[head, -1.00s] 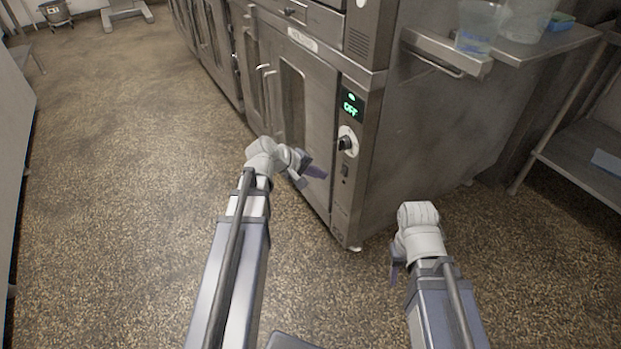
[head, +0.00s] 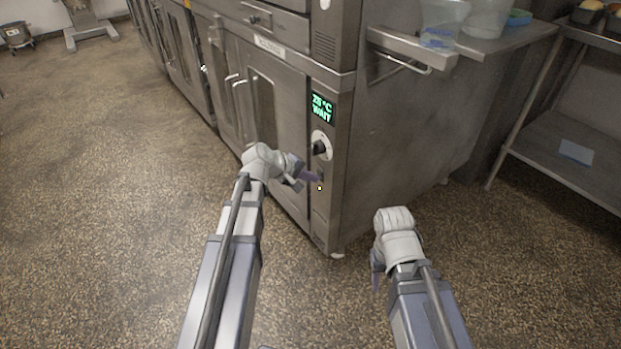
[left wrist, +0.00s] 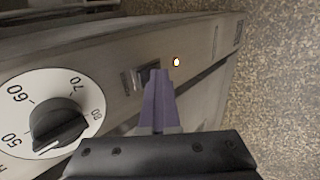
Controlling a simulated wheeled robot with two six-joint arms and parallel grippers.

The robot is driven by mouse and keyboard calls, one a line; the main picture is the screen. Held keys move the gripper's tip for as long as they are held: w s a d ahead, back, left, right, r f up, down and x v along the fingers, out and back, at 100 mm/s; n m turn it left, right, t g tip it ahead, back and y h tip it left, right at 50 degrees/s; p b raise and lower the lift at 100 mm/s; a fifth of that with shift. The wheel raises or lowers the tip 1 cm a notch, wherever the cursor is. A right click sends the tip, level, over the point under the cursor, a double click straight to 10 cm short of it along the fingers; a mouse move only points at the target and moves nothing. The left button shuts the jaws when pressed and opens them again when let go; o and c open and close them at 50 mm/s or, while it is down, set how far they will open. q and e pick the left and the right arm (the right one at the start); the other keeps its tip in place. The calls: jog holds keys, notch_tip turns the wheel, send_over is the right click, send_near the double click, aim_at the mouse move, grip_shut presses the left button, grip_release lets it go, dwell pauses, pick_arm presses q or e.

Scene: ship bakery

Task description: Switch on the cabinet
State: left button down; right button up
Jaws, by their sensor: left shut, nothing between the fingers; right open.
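The cabinet (head: 331,208) is a steel unit with a narrow control panel on its front right edge. Its display (head: 322,107) glows green and reads "WAIT" under a temperature. Below it is a black knob on a white dial (head: 321,146), also large in the left wrist view (left wrist: 58,122). My right gripper (head: 376,277) is open, low, right of the cabinet.
A steel shelf with clear plastic tubs (head: 487,17) juts from the cabinet's right side. A steel rack (head: 545,150) stands at the far right. More steel doors (head: 180,50) line up to the left. The speckled floor (head: 100,180) is open at left.

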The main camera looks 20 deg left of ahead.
pick_arm(q)
jog(key=shift+w+r, duration=0.1)
jog(key=shift+r, duration=0.05)
pick_arm(e)
jog(key=shift+r, duration=0.15)
pick_arm(q)
jog(key=shift+d+r+p, duration=0.1)
jog(key=shift+r+p, duration=0.55)
jog(key=shift+p, duration=0.2)
pick_arm(e)
jog(key=shift+r, duration=0.65)
